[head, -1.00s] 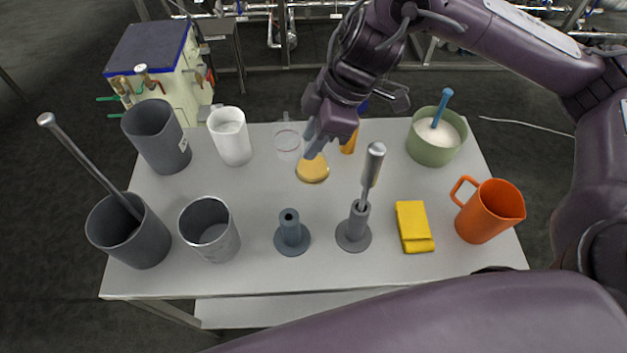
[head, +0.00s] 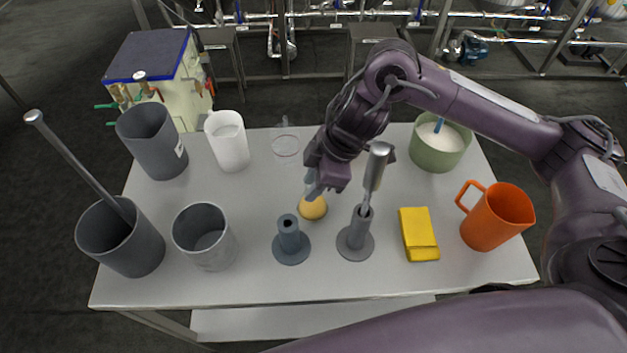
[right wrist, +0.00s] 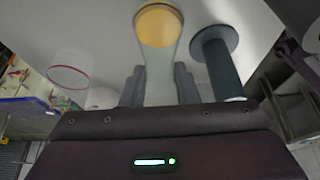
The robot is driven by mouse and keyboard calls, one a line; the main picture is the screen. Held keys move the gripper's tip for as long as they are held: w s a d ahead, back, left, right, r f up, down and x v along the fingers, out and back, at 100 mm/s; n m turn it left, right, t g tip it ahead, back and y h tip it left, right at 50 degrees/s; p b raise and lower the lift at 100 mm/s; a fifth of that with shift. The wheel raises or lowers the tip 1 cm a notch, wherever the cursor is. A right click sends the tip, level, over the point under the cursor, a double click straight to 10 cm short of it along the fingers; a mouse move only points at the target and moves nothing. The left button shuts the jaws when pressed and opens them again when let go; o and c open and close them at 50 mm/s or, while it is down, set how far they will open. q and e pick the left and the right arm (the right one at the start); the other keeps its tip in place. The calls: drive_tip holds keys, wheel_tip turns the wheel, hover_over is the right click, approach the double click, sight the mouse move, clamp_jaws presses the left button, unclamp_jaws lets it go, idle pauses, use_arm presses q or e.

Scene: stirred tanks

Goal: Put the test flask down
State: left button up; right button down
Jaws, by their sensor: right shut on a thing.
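The test flask is clear glass with amber liquid (head: 313,208) in its bottom. My right gripper (head: 316,188) is shut on its upper part, from above and behind. In the right wrist view the flask (right wrist: 158,60) runs between the two fingers (right wrist: 158,88), with its amber bottom (right wrist: 158,25) pointing away from the gripper. In the head view it is just behind and right of the grey socket stand (head: 290,240). I cannot tell whether its base touches the table (head: 250,275). My left gripper is not in view.
A second grey stand (head: 355,240) holds a metal-handled tool (head: 376,168) close to the right.

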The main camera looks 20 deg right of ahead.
drive_tip(key=c, duration=1.1)
unclamp_jaws()
